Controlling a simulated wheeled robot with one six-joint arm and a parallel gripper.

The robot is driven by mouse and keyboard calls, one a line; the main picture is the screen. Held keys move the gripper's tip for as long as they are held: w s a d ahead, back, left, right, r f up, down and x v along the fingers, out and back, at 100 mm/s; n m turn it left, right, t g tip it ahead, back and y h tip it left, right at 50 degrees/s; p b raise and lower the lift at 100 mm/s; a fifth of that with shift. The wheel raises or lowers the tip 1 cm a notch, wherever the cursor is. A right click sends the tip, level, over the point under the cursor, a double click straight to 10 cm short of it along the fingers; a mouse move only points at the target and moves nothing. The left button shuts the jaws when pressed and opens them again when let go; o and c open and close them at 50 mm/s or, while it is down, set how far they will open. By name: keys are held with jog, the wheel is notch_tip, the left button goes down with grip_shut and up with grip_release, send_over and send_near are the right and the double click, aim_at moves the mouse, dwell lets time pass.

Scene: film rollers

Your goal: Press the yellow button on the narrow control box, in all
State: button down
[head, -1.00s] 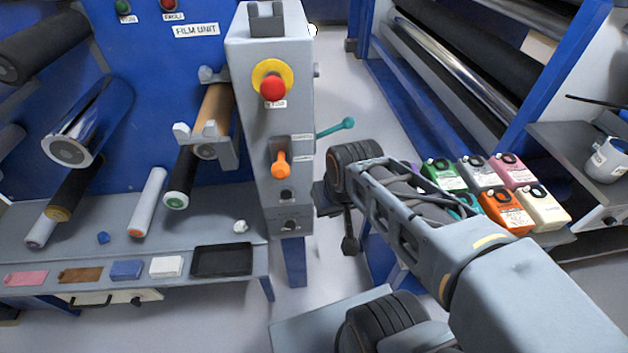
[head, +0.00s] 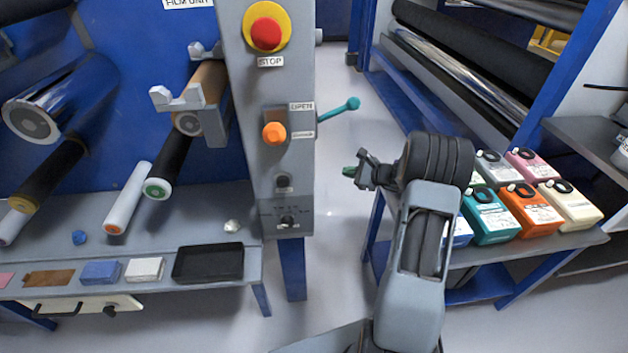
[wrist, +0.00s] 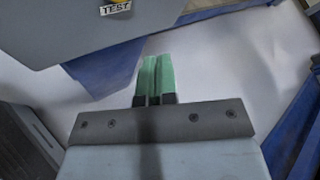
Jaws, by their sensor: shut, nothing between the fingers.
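The narrow grey control box (head: 258,188) stands left of centre in the head view. Its front carries a red STOP button (head: 266,34) on a yellow surround, an orange knob (head: 274,133) and small black controls. No plain yellow button shows on that front. In the wrist view a sliver of yellow (wrist: 107,2) shows at the top edge above a TEST label (wrist: 115,8), on a grey panel; it is mostly cut off. My gripper (head: 349,171) is right of the box, apart from it. Its green fingers (wrist: 157,75) are shut together and empty.
A teal-ended lever (head: 340,110) sticks out from the box's right side, above my gripper. A bench with coloured bottles (head: 490,217) stands to the right. Rollers and a tray shelf (head: 208,263) lie left. Open floor shows between box and bench.

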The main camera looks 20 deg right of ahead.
jog(key=shift+w+d+f+m+t, duration=0.3)
jog(key=shift+d+f+m+t, duration=0.1)
jog(key=shift+d, duration=0.2)
jog(key=shift+w+d+f+m+t, duration=0.3)
jog(key=shift+d+m, duration=0.1)
jog(key=shift+d, duration=0.15)
jog(key=shift+a, duration=0.15)
jog(key=w+a, duration=0.1)
jog(key=a, duration=0.7)
jog(key=shift+w+a+b, duration=0.2)
jog(key=shift+w+b, duration=0.1)
jog(key=shift+b, duration=0.15)
jog(key=shift+a, duration=0.2)
dwell(1.1)
jog(key=shift+w+a+b, duration=0.1)
jog(key=shift+a+b, duration=0.15)
jog(key=shift+b, duration=0.05)
